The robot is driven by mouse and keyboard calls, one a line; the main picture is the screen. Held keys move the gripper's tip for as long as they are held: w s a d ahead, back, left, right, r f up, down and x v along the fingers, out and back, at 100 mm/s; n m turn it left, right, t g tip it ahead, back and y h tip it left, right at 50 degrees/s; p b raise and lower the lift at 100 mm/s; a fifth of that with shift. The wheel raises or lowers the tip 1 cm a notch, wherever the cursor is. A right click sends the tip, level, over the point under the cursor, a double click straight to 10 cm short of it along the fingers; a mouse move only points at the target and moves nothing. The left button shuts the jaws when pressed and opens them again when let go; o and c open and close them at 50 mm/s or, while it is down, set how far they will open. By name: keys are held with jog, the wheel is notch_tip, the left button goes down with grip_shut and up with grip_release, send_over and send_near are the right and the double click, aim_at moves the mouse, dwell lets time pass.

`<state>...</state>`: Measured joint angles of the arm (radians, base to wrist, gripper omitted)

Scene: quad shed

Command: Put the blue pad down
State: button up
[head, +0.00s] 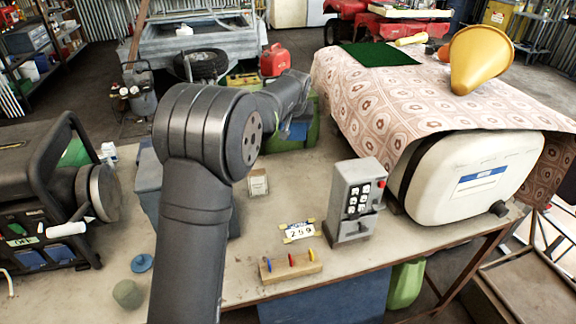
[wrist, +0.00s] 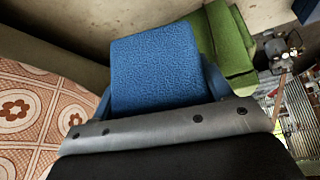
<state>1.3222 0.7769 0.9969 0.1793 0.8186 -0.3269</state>
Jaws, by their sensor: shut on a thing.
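The blue pad (wrist: 155,70) fills the middle of the wrist view, with a rough, textured face. My gripper (wrist: 160,90) is shut on it, with a dark blue jaw showing at each side. A little of the blue pad (head: 299,131) shows there below the gripper, in front of a green object (head: 312,112). A green, folded-looking object (wrist: 228,40) lies just beyond the pad in the wrist view. I cannot tell whether pad and green object touch.
A patterned cloth (head: 380,100) covers the right side, bearing a yellow funnel (head: 480,55). A generator (head: 45,190) stands left.

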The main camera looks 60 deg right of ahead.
jog(key=s+d+f+m, duration=0.1)
jog(key=s+d+f, duration=0.45)
jog(key=f, duration=0.25)
jog(key=shift+g, duration=0.3)
jog(key=w+d+f, duration=0.1)
jog(key=w+f, duration=0.1)
jog(key=w, duration=0.2)
jog(key=w+d+f, duration=0.1)
jog(key=w+f, duration=0.1)
jog(key=w, duration=0.2)
jog(key=w+f, duration=0.3)
jog(key=shift+w+d, duration=0.4)
jog(key=shift+f, duration=1.95)
jog(key=shift+f, duration=0.15)
jog(key=o, duration=0.9)
jog(key=shift+o, duration=0.2)
